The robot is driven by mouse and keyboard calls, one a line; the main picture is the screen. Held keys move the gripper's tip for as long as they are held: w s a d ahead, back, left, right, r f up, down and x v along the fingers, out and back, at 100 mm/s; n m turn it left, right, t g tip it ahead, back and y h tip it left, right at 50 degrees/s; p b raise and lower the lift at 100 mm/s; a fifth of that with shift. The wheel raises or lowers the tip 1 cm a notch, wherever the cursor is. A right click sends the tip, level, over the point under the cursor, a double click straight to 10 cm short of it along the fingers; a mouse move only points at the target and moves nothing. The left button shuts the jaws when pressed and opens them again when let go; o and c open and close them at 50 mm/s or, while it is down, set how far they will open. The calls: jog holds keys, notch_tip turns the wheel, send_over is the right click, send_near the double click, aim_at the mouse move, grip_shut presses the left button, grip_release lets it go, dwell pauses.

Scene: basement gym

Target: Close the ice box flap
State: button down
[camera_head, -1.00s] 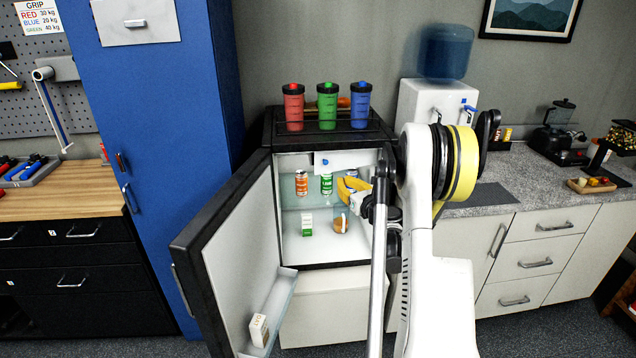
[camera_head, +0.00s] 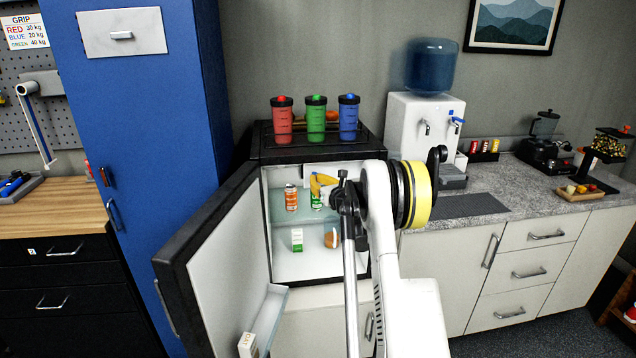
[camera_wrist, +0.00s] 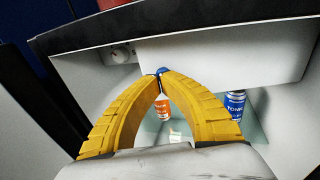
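The ice box flap (camera_head: 340,170) is a white panel across the top of the open fridge's inside; my arm partly hides it in the head view. It also shows as a broad white panel in the wrist view (camera_wrist: 235,50). A small blue knob (camera_wrist: 162,70) shows at its left end. My gripper (camera_wrist: 162,76) has yellow fingers, with tips close together right at the knob. Whether they touch or pinch the knob is unclear. My gripper also shows inside the fridge in the head view (camera_head: 321,184). The flap's exact angle cannot be told.
The fridge door (camera_head: 225,265) stands wide open on the left. An orange can (camera_head: 291,198), a green can (camera_head: 316,200), a small carton (camera_head: 297,239) and a round brown item (camera_head: 332,238) are inside. Three shaker bottles (camera_head: 316,118) stand on top. A water dispenser (camera_head: 425,118) is on the right.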

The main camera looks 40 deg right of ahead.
aim_at(311, 174)
jog(key=shift+m+h, duration=0.5)
jog(key=shift+h, duration=0.2)
jog(key=x, duration=0.6)
jog(key=shift+w+a+b, duration=0.2)
jog(key=shift+a+b, duration=0.1)
jog(key=shift+w+d+r, duration=0.15)
jog(key=shift+d, duration=0.05)
jog(key=shift+a, duration=0.1)
